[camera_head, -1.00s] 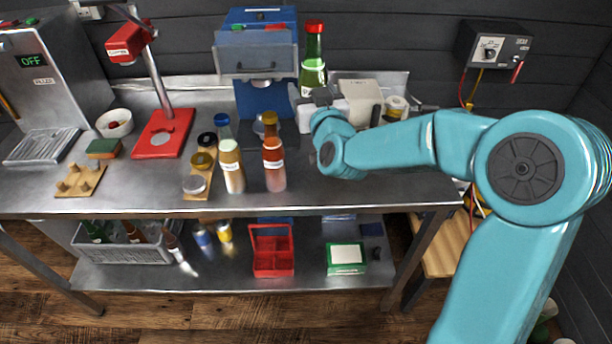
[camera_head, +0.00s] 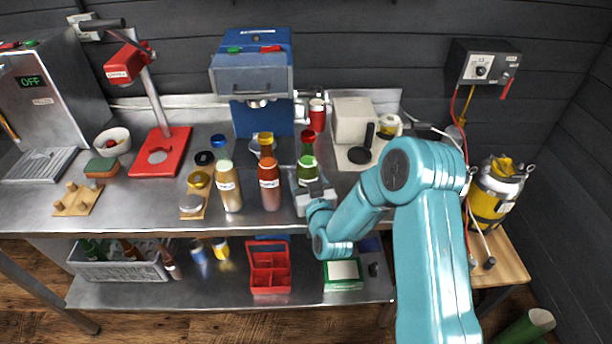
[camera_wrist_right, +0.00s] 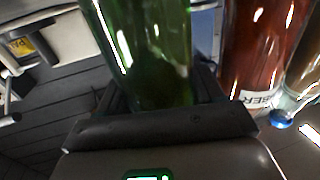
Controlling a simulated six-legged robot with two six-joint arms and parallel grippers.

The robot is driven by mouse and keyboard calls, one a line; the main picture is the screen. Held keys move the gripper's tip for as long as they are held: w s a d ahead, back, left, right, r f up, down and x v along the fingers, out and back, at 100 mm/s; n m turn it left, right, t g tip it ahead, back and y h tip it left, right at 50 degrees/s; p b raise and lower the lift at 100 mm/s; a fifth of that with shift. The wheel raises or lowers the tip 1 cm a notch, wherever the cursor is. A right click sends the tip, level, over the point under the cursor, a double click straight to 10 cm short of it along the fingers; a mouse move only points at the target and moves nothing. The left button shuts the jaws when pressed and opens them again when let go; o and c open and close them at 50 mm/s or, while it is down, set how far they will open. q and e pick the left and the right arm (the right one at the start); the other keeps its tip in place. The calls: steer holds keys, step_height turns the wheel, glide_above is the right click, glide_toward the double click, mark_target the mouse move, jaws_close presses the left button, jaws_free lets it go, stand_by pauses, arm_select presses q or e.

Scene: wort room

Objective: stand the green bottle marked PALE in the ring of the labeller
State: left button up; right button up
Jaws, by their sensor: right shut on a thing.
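The green bottle (camera_head: 308,168) has a red cap and a pale label too small to read. It is upright in my right gripper (camera_head: 309,190), at the right of the bottle row; whether its base touches the bench is hidden. In the right wrist view the green glass (camera_wrist_right: 150,60) sits between the dark jaws, beside a reddish-brown bottle (camera_wrist_right: 258,45). A cream machine (camera_head: 353,118) with a tape roll (camera_head: 389,125) looks like the labeller. It is behind and right of the bottle, with a dark disc or ring (camera_head: 359,155) at its front. My left gripper is not in view.
An amber bottle (camera_head: 269,185) and a pale-yellow bottle (camera_head: 226,187) stand close left of the green bottle. A blue machine (camera_head: 252,80) stands behind them. A red press (camera_head: 160,152) is farther left.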

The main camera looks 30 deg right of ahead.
steer(key=shift+f+b, duration=0.15)
steer(key=shift+b, duration=0.15)
steer(key=o, duration=1.7)
steer(key=shift+c, duration=0.2)
steer(key=shift+r+p, duration=0.3)
steer(key=shift+p, duration=0.15)
steer(key=p+v, duration=0.1)
steer(key=v, duration=1.1)
steer(key=shift+f, duration=0.2)
